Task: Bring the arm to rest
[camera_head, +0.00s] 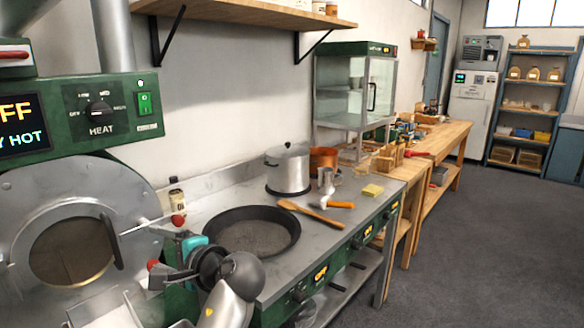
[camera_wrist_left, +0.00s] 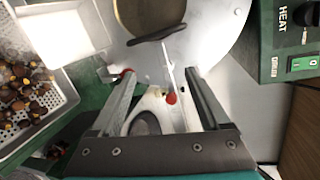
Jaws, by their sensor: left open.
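My left gripper (camera_head: 165,252) is in front of the roaster, at the lower left of the head view. In the left wrist view its two fingers (camera_wrist_left: 160,76) stand wide apart with nothing clamped between them. A red-knobbed lever (camera_wrist_left: 171,98) shows between the fingers, and a second red knob (camera_wrist_left: 126,72) is beside the left finger; I cannot tell whether either touches. In the head view the upper red knob (camera_head: 178,220) is just above the gripper. My right gripper is not in view.
The green roaster (camera_head: 95,110) with its round door (camera_head: 70,245) is close by. A perforated tray (camera_wrist_left: 62,88) of chestnuts shows in the wrist view. A steel counter carries a black pan (camera_head: 240,232), a pot (camera_head: 288,168) and a wooden spatula (camera_head: 305,212). Floor at right is clear.

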